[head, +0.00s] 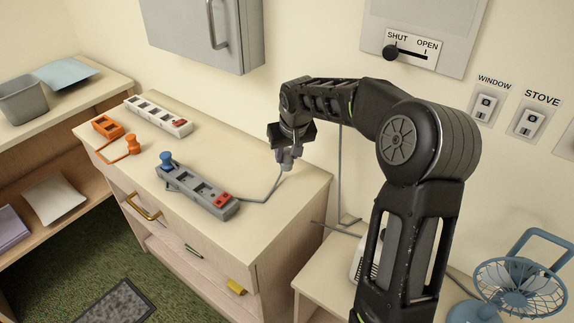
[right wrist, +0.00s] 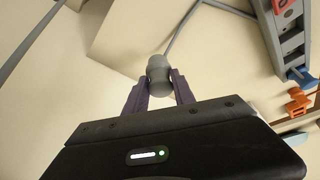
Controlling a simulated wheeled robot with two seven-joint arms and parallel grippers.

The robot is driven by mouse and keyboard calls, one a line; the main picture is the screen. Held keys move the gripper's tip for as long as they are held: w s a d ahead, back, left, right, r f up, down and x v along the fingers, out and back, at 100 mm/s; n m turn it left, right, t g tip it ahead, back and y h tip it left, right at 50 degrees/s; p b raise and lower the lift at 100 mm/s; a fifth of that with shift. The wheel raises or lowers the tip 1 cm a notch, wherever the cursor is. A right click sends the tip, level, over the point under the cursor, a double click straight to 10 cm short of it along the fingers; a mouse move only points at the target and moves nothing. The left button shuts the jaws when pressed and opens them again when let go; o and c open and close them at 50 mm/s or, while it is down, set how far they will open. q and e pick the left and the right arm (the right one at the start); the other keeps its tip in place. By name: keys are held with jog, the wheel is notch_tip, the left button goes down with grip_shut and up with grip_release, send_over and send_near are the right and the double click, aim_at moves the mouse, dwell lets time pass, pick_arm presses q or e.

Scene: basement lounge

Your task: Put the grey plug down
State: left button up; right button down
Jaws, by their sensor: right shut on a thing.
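The grey plug (head: 287,163) is in my right gripper (head: 288,153), above the right end of the dresser top (head: 265,160). In the right wrist view the plug (right wrist: 158,70) sits between the two purple fingertips (right wrist: 159,84), which are shut on it. A grey power strip (head: 205,194) lies on the dresser to its left, with a blue plug (head: 167,160) at its far-left end and a red switch at its right end. A grey cable runs from the strip's right end toward the plug. I cannot tell whether the plug touches the dresser. My left gripper is out of view.
A white power strip (head: 158,114) and an orange socket (head: 107,126) with an orange plug (head: 133,144) stand at the dresser's left. A blue fan (head: 518,285) is at lower right. A grey wall cabinet (head: 195,30) hangs behind. The dresser's front strip is clear.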

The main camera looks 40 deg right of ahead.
aim_at(288, 161)
jog(key=shift+f, duration=2.2)
jog(key=shift+f, duration=0.1)
jog(key=c, duration=1)
grip_release()
jog(key=shift+c, duration=0.2)
jog(key=shift+r, duration=0.2)
jog(key=v, duration=1.2)
jog(key=shift+b, duration=0.4)
